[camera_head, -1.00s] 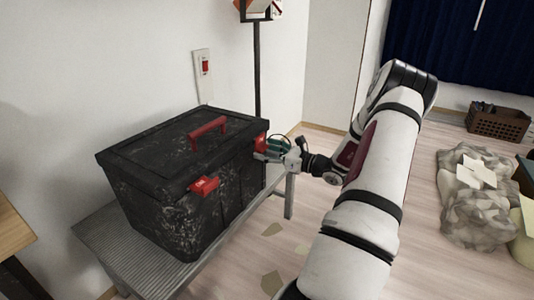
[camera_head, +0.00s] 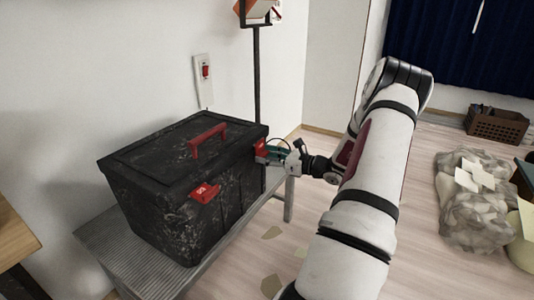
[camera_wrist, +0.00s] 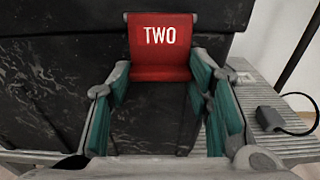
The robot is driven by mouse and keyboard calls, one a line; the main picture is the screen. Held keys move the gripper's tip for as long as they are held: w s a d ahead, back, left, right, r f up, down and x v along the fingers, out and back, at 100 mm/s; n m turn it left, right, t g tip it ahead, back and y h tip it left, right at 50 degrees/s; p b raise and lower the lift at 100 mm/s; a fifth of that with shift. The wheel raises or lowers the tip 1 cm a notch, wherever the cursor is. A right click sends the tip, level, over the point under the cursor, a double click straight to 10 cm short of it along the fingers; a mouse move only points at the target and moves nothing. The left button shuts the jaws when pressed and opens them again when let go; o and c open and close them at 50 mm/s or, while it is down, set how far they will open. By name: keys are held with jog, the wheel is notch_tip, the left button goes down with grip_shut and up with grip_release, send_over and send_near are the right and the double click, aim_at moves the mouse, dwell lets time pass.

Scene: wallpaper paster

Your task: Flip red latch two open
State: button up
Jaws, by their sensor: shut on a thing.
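A black scuffed toolbox (camera_head: 225,178) stands with its lid down on a slatted bench. Red latch two (camera_wrist: 160,62), lettered TWO, is on its right end and fills the upper middle of the wrist view. In the head view, latch two (camera_head: 261,148) is partly hidden by my gripper (camera_head: 273,153). In the wrist view, the fingers of my gripper (camera_wrist: 159,78) lie along the left and right sides of the latch's lower part, shut on it. Another red latch (camera_head: 206,193) with small white lettering is on the front side. A red handle (camera_head: 208,138) is on the lid.
The grey bench (camera_head: 140,255) continues under the box; a dark plug-like block with a cable (camera_wrist: 270,118) lies on it. A black pole (camera_head: 257,75) stands behind, near a wall switch (camera_head: 205,68). Paper scraps lie on the floor. A bag (camera_head: 470,205) and crate (camera_head: 497,122) are far right.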

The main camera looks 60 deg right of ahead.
aim_at(264, 154)
jog(key=r+g+p, duration=0.1)
jog(key=g+p, duration=0.1)
jog(key=p, duration=0.2)
jog(key=s+r+g+p, duration=0.1)
jog(key=g+p, duration=0.1)
jog(key=p, duration=0.2)
jog(key=shift+s+r, duration=0.2)
jog(key=g+p, duration=0.1)
jog(key=p, duration=0.2)
jog(key=r+g+p, duration=0.1)
jog(key=g+p, duration=0.1)
jog(key=r+g+p, duration=0.1)
jog(key=g+p, duration=0.1)
jog(key=p, duration=0.1)
jog(key=shift+s+r+h+p, duration=0.15)
jog(key=shift+s+h+p, duration=0.15)
jog(key=g+p, duration=0.1)
jog(key=g, duration=0.1)
jog(key=r+g+p, duration=0.1)
jog(key=p, duration=0.1)
jog(key=shift+w+g, duration=0.1)
jog(key=shift+g, duration=0.3)
jog(key=shift+w+r+g+h+b, duration=0.15)
jog(key=shift+r+g, duration=0.15)
jog(key=shift+g, duration=0.5)
jog(key=shift+w+r+g+h+b, duration=0.15)
jog(key=shift+r+g, duration=0.15)
jog(key=shift+g, duration=0.5)
jog(key=shift+s+r, duration=0.1)
